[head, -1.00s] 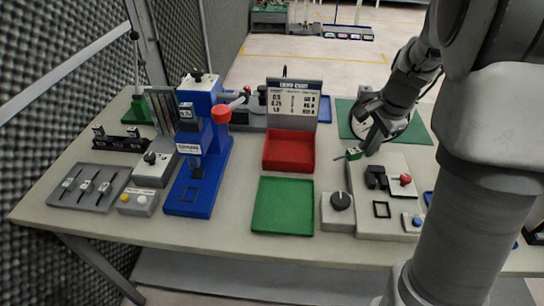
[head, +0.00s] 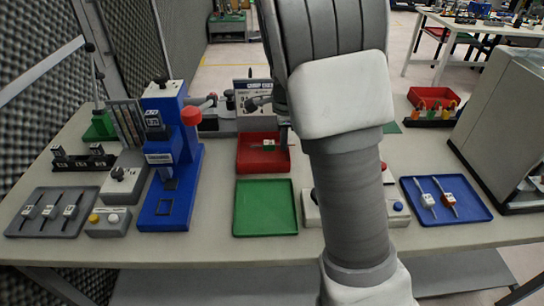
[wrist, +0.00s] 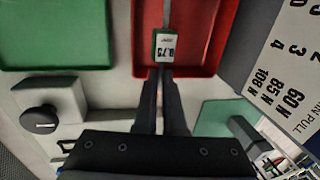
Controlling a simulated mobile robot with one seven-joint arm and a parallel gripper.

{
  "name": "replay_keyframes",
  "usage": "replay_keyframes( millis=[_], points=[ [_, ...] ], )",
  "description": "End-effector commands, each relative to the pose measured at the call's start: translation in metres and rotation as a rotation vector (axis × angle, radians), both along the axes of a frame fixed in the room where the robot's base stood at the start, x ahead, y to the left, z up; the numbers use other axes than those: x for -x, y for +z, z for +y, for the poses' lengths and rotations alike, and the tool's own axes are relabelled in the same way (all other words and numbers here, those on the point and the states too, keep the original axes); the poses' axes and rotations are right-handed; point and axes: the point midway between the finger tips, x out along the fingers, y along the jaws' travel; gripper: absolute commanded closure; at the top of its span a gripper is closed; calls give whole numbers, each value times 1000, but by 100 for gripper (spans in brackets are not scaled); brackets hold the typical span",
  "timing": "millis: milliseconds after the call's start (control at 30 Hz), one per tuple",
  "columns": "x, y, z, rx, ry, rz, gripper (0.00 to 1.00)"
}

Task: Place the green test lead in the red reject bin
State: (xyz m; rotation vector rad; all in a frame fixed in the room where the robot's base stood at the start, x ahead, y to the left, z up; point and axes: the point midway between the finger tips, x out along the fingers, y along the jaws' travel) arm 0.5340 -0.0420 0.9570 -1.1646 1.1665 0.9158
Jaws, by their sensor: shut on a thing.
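The green test lead (head: 268,144) has a small green-and-white tag and a thin grey cable. It also shows in the wrist view (wrist: 165,46), where the tag reads 0.75. My gripper (wrist: 166,72) is shut on the lead at the tag's end. The red reject bin (head: 248,166) is a shallow open tray behind the green tray. In the wrist view the lead lies over the inside of the red bin (wrist: 199,65). I cannot tell whether it touches the floor. My arm hides part of the bin's right side in the head view.
A green tray (head: 265,208) is in front of the bin. A blue press (head: 168,180) stands to its left and a sign board (wrist: 285,60) close behind. A blue tray (head: 470,212) with two leads is at the right. A grey tray (head: 52,225) holds several leads.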

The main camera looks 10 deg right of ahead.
Motion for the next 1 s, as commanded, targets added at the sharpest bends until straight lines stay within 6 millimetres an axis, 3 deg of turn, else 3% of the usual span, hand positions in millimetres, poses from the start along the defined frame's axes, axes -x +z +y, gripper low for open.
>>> replay_keyframes(
  millis=[200,333,567,967,1000],
  points=[
    [-10,-15,24,0,1,-1,100],
    [-10,-24,26,0,-1,0,100],
    [-10,-56,25,1,-1,1,100],
    [-10,-61,25,0,-1,-2,100],
    [-10,-60,25,0,0,-2,86]
  ],
)
